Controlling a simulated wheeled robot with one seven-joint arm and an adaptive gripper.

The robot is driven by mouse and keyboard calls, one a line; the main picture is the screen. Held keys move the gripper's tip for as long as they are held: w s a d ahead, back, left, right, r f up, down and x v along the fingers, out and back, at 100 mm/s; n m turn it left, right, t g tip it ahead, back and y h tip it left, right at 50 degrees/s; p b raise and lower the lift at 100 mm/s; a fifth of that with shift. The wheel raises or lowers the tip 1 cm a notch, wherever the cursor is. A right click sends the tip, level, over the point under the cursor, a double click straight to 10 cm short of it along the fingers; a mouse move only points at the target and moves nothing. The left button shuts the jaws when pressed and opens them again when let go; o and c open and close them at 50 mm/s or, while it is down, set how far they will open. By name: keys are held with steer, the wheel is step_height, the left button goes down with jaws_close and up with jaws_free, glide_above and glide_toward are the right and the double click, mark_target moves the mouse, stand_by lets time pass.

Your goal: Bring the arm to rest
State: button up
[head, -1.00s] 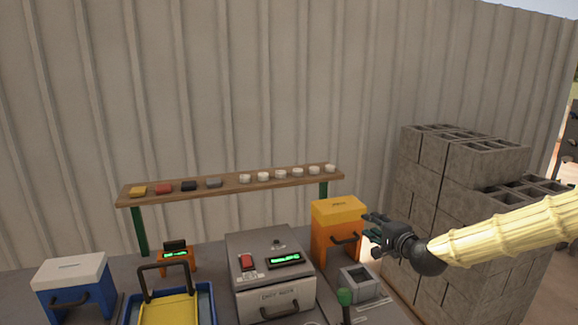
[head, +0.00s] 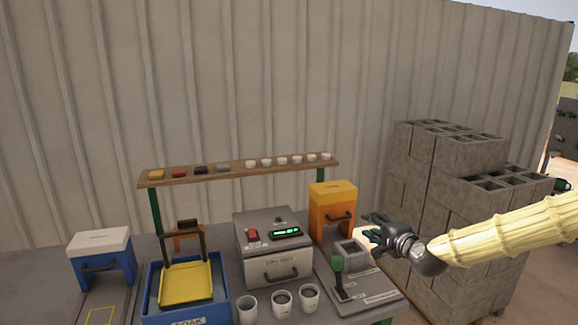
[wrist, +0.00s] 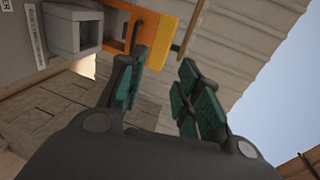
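My gripper (head: 374,228) is at the end of my yellow-sleeved arm, which reaches in from the right in the head view. It hangs in the air at the right end of the bench, beside the orange box (head: 333,214) and the grey block press (head: 352,254). In the wrist view, my gripper (wrist: 160,90) shows its two green-padded fingers spread apart with nothing between them. The orange box (wrist: 150,32) and the grey press (wrist: 74,30) lie beyond the fingers at upper left there.
Concrete blocks (head: 440,200) are stacked right of the bench, behind my arm. The bench holds a grey oven (head: 272,248), a blue soak tub (head: 190,318), white cups (head: 282,303) and a blue box (head: 103,262). A shelf (head: 240,173) with small samples stands behind.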

steer(key=s+a+f+n+g, duration=0.2)
steer(key=s+f+g, duration=0.1)
steer(key=s+f, duration=0.6)
steer(key=s+a+f+n+g+h, duration=0.1)
steer(key=s+a+f+n+g, duration=0.15)
steer(key=s+f, duration=0.65)
steer(key=s+a+f+n+g, duration=0.25)
steer(key=s+f, duration=0.25)
steer(key=f, duration=0.8)
steer(key=s+d+f+n+g+h, duration=0.15)
steer(key=s+f, duration=0.25)
steer(key=s, duration=0.7)
steer(key=s+d+f+n+g+h, duration=0.1)
steer(key=s+d+f+n+g, duration=0.3)
steer(key=s, duration=0.6)
steer(key=s+a+f+n+g+h, duration=0.15)
steer(key=s+f, duration=0.35)
steer(key=s, duration=0.6)
step_height(320, 180, down, 10)
steer(key=b, duration=1)
steer(key=shift+d, duration=0.45)
